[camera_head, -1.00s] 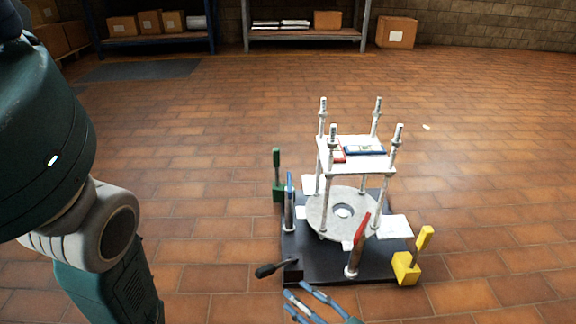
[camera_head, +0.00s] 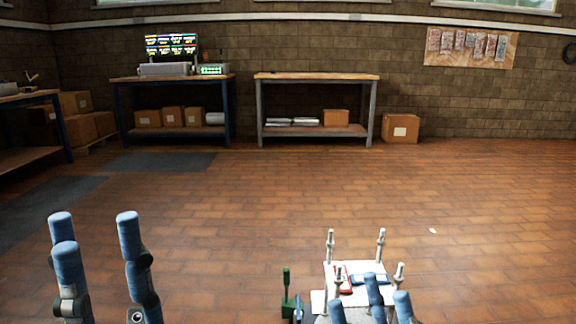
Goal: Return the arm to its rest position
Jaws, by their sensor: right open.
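My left gripper (camera_head: 92,235) is at the bottom left of the head view, its blue fingers pointing up and spread apart, with nothing between them. My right gripper (camera_head: 370,294) is at the bottom edge, right of centre, its blue fingers apart. It shows in front of the flange fixture's white upper plate (camera_head: 368,266) and hides part of it; whether they touch cannot be told. Several threaded rods rise at the plate's corners. A red piece (camera_head: 342,280) and a blue-framed piece lie on the plate.
A green-handled clamp (camera_head: 286,286) stands left of the fixture. The fixture's lower part is cut off by the frame. Two workbenches (camera_head: 316,77) and a cardboard box (camera_head: 400,128) stand along the back wall.

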